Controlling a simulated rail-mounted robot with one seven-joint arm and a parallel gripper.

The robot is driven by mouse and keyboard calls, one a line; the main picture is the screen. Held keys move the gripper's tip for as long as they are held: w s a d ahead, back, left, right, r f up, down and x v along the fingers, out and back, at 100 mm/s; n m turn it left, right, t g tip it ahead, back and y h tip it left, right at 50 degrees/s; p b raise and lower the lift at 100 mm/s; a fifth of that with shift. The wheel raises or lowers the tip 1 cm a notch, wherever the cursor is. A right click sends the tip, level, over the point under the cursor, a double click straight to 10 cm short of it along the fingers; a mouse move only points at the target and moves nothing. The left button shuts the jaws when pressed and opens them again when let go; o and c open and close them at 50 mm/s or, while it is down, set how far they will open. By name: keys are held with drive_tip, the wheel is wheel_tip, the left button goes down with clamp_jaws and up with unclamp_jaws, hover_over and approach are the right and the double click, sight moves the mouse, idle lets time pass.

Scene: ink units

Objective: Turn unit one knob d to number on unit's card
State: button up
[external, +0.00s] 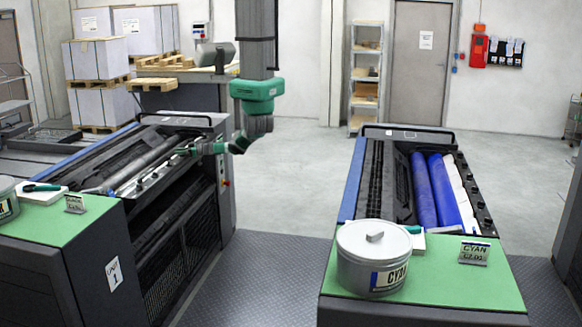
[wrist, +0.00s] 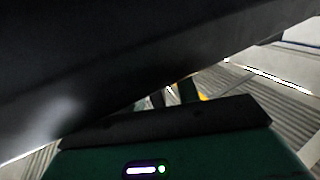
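Unit one (external: 114,273) is the dark ink unit on the left, with a "UNIT 1" label on its front. A row of small dark knobs runs along the slanted rail (external: 150,180); I cannot tell which is knob d. My gripper (external: 183,152) reaches left from my arm, low over the far part of this rail. Its fingertips (wrist: 172,96) are mostly hidden in the wrist view behind a dark surface, so contact and opening are unclear.
A tin (external: 8,200) sits on unit one's green top. The floor aisle (external: 275,250) between the units is clear.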

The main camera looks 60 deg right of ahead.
drive_tip(key=p+v, duration=0.2)
drive_tip(key=v, duration=0.6)
drive_tip(key=shift+w, duration=0.1)
idle(0.3)
